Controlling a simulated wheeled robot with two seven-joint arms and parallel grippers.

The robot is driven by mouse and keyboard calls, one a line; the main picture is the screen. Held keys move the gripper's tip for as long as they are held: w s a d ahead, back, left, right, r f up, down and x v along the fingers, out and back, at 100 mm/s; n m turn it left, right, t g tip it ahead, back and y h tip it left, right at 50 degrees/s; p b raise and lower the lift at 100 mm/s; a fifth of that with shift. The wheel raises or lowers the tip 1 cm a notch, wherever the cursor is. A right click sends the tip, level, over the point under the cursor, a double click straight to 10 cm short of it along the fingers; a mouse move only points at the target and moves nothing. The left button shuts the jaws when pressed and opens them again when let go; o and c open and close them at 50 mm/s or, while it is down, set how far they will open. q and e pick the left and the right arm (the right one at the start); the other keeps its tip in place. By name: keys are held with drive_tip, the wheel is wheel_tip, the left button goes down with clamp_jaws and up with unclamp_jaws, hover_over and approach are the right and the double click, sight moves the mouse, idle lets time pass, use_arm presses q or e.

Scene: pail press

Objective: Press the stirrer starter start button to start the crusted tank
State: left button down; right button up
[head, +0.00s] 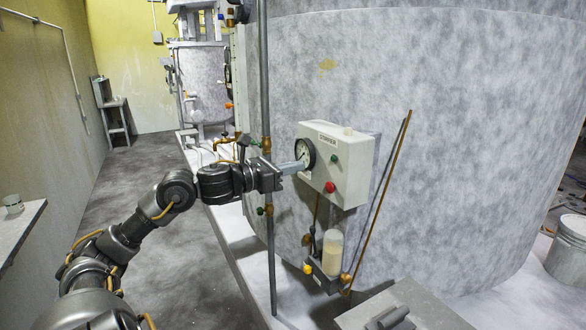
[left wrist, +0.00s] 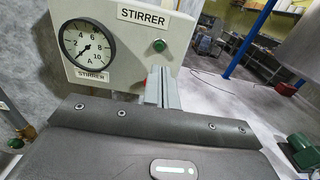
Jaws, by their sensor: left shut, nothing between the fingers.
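The stirrer starter is a pale box (head: 358,180) on the side of the large mottled grey tank (head: 440,120). Its face has a dial gauge (head: 306,152), a small green button or lamp (head: 334,158) and a red button (head: 330,187) below. The left wrist view shows the STIRRER label (left wrist: 145,15), the gauge (left wrist: 87,46) and the green round part (left wrist: 159,45); the red part is mostly hidden behind my fingers. My left gripper (head: 302,165) is shut and empty, its tips close to the box face, below the green part. I cannot tell whether they touch. My right gripper is not in view.
A vertical pipe (head: 265,90) stands left of the box. Below hangs a clear cup (head: 332,250) of pale liquid with small valves. A thin brown rod (head: 382,200) leans on the tank. The aisle floor (head: 120,205) at left is clear.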

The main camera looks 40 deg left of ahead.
sight(332, 159)
use_arm(q)
drive_tip(key=p+x, duration=0.5)
drive_tip(key=x, duration=0.2)
drive_tip(key=shift+w, duration=0.15)
drive_tip(key=shift+w+d, duration=0.15)
drive_tip(key=shift+w, duration=0.3)
